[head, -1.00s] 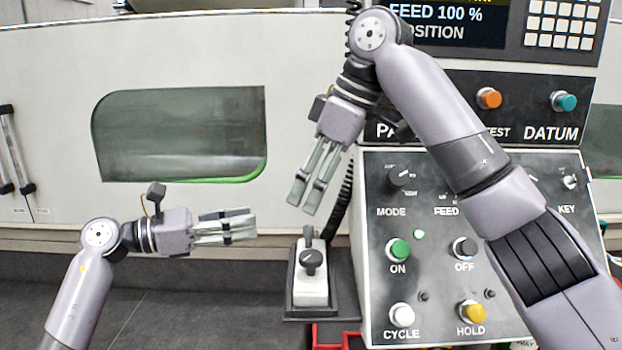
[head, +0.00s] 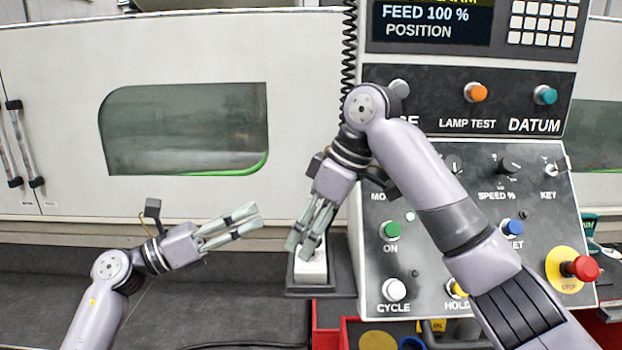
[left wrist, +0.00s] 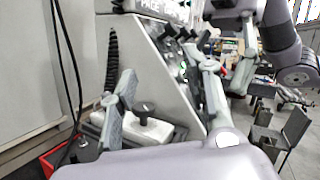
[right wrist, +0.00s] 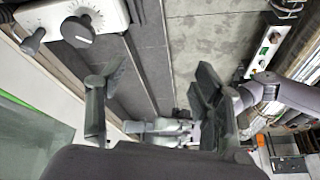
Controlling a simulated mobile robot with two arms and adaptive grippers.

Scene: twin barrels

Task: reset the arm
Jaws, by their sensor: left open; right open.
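My left gripper (head: 258,217) is open and empty, low at left in the head view, in front of the machine's lower edge. Its spread fingers show in the left wrist view (left wrist: 168,85). My right gripper (head: 299,247) points down and is open and empty. In the head view it overlaps the small white handwheel box (head: 311,270) and hides its knob. In the right wrist view the fingers (right wrist: 150,85) are apart with nothing between them, and the box (right wrist: 108,14) is at the upper left. I cannot tell any contact with the box.
The control panel (head: 436,268) with several buttons stands right of the box, partly behind my right arm. A red stop button (head: 585,268) is at its right edge. A coiled cable (head: 349,60) hangs beside the panel. Red bins (head: 325,338) are below. Floor at left is clear.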

